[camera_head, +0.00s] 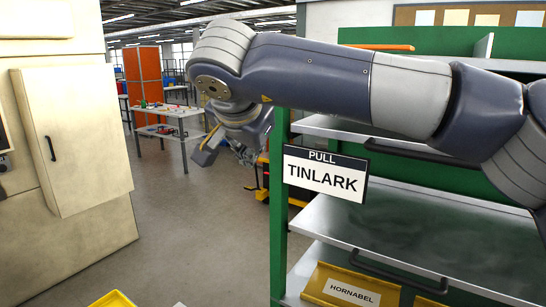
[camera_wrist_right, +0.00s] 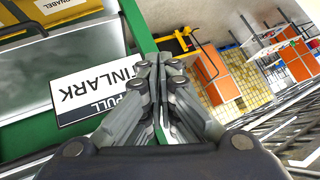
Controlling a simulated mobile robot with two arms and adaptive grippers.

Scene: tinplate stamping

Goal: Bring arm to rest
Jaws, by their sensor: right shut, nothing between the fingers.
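My right arm (camera_head: 310,75) reaches in from the right across the top of the head view, in front of the green shelf. My right gripper (camera_head: 247,155) hangs at its far end, just left of the shelf's front post, small and partly dark. In the right wrist view the fingers of my right gripper (camera_wrist_right: 163,68) are together, with nothing between them. The sign "PULL TINLARK" (camera_head: 325,174) is close to the gripper's right; it also shows upside down in the wrist view (camera_wrist_right: 93,90). My left gripper is in neither view.
The green shelf (camera_head: 278,225) with metal boards fills the right side. A yellow bin labelled "HORNABEL" (camera_head: 318,286) sits on its lower board. A pale cabinet (camera_head: 85,130) stands at left. The floor (camera_head: 190,235) between them is open. A worktable (camera_head: 172,115) and orange panel (camera_head: 143,75) stand behind.

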